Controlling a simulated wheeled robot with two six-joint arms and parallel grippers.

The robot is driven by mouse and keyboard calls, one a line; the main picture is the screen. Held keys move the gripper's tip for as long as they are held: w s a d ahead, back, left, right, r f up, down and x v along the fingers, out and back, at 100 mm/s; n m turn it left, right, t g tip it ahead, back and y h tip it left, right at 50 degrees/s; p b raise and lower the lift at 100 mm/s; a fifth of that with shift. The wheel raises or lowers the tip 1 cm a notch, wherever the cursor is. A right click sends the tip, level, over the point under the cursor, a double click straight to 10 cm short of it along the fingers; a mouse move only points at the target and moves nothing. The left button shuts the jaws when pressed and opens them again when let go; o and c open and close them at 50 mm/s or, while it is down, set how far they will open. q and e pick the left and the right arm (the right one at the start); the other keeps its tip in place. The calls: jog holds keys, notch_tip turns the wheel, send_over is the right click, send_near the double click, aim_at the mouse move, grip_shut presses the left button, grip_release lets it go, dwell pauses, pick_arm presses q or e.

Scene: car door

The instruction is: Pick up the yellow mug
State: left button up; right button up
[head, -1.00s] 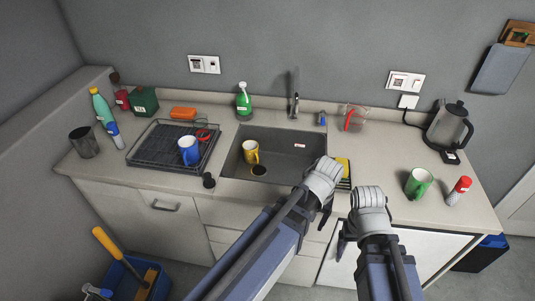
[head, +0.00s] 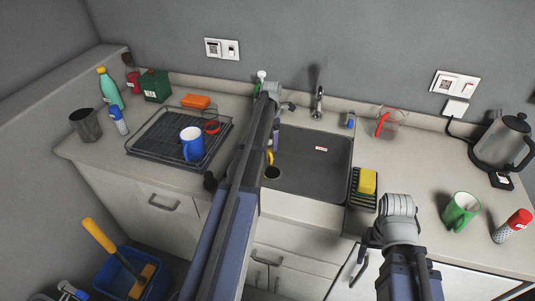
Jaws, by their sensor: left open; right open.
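The yellow mug (head: 270,158) is in the sink (head: 318,165), towards its left side. Only a small yellow part of it shows; my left arm hides the rest. My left gripper (head: 276,132) is over the left part of the sink, largely hidden by its own arm, and is open. It appears close to the mug, but I cannot tell whether they touch. My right gripper (head: 364,258) is open and empty at the counter's front edge, right of the sink.
A dish rack (head: 150,148) with a blue mug (head: 192,145) is left of the sink. A yellow sponge (head: 367,181) sits right of it. The faucet (head: 318,103) stands behind. A green mug (head: 461,212), red-capped shaker (head: 512,226) and kettle (head: 502,145) are at right.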

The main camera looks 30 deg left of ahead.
aim_at(271, 160)
pick_arm(q)
jog(key=shift+f+b, duration=3)
notch_tip(271, 160, down, 6)
jog(key=b, duration=0.6)
jog(key=shift+f, duration=0.1)
jog(key=shift+c, duration=0.2)
grip_shut()
